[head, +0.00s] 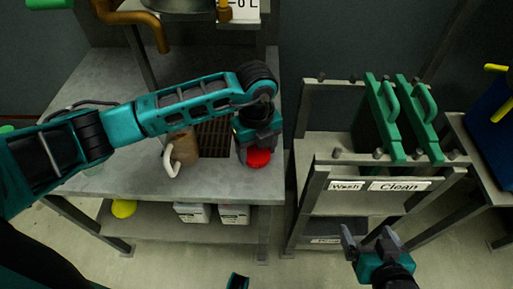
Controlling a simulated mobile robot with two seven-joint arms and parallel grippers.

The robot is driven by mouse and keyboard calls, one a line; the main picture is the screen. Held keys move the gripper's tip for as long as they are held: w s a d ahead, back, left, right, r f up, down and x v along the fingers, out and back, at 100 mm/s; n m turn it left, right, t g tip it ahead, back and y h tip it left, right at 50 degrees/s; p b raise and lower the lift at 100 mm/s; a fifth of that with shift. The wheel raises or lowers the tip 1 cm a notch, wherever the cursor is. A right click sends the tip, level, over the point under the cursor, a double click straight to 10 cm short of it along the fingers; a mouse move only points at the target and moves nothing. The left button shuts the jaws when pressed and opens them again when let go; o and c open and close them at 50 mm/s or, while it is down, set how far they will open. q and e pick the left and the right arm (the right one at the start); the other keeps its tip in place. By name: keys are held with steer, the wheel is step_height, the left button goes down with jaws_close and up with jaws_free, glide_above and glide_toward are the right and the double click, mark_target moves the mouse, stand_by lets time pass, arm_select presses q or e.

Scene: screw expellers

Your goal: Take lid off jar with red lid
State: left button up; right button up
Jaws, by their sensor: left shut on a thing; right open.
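A red lid (258,158) shows just below the fingers of my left gripper (254,147), near the front right edge of the grey table (225,184). My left arm reaches in from the left across the table, and the gripper points down, shut on the red-lidded thing. The jar's body cannot be made out; I cannot tell whether the lid sits on it. My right gripper (370,240) is open and empty, low at the right in front of the rack.
A brown jug with a white handle (172,158) stands left of a dark grate (213,138). A rack (345,147) labelled Wash and Clean holds green-handled plates (384,115). Boxes (233,214) and a yellow thing (123,208) lie on the lower shelf.

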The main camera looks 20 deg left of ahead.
mark_target(257, 152)
arm_select(q)
steer(key=shift+f, duration=0.2)
steer(key=o, duration=1.2)
steer(key=shift+c, duration=0.2)
arm_select(e)
steer(key=shift+f, duration=0.1)
arm_select(q)
steer(key=shift+r, duration=0.1)
steer(key=shift+r, duration=0.15)
step_height(257, 152, up, 12)
steer(key=p, duration=0.1)
steer(key=shift+p, duration=0.35)
arm_select(e)
steer(key=shift+s+d+r, duration=0.2)
steer(key=shift+d+r, duration=0.15)
steer(key=shift+d, duration=0.05)
